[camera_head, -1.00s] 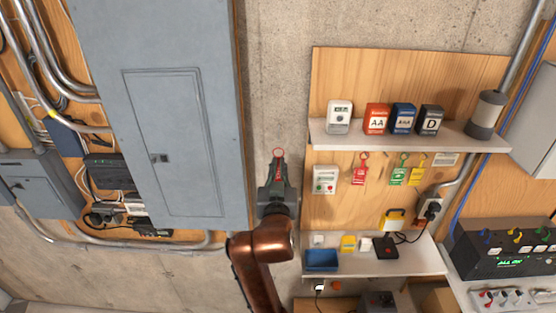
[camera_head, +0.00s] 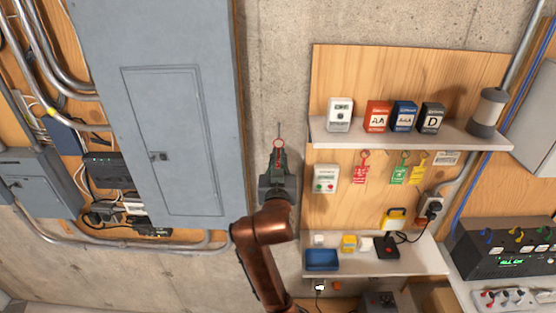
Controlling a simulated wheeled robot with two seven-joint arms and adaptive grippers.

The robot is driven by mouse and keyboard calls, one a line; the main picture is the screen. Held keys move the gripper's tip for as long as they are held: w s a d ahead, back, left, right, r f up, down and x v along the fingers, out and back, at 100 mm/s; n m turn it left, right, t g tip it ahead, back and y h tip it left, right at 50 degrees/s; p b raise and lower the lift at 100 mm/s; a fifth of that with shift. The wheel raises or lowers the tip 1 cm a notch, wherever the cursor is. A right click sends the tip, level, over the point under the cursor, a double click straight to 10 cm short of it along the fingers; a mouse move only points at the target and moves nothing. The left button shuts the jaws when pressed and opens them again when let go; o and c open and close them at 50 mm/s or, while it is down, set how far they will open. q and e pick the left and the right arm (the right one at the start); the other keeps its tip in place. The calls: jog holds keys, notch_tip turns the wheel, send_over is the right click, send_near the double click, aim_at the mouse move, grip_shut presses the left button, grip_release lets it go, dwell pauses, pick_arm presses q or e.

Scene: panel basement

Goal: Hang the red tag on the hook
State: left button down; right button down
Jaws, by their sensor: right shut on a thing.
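My right gripper (camera_head: 279,158) is shut on a red tag (camera_head: 279,155) in front of the bare concrete wall, between the grey panel and the wooden board. The tag's ring (camera_head: 279,144) sticks up above the fingertips; most of its body is hidden between the fingers. A thin dark upright line (camera_head: 279,130) shows just above the ring; I cannot tell whether it is a hook or a shadow. Another red tag (camera_head: 360,172) hangs on the board to the right, beside a green tag (camera_head: 399,172) and a yellow tag (camera_head: 417,174). My left gripper is not in view.
The grey electrical panel (camera_head: 170,110) stands close on the left. On the right, an upper shelf (camera_head: 350,139) holds boxes and a canister (camera_head: 487,112). A lower shelf (camera_head: 350,267) carries a blue bin (camera_head: 321,260) and small items. The concrete above my gripper is clear.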

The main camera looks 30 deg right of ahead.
aim_at(279, 153)
jog(key=shift+b+x, duration=0.4)
jog(key=shift+x, duration=1.25)
jog(key=shift+w+d+f, duration=0.3)
jog(key=shift+w+f, duration=0.1)
jog(key=shift+w, duration=0.25)
jog(key=c, duration=2)
grip_release()
jog(key=shift+s, duration=0.1)
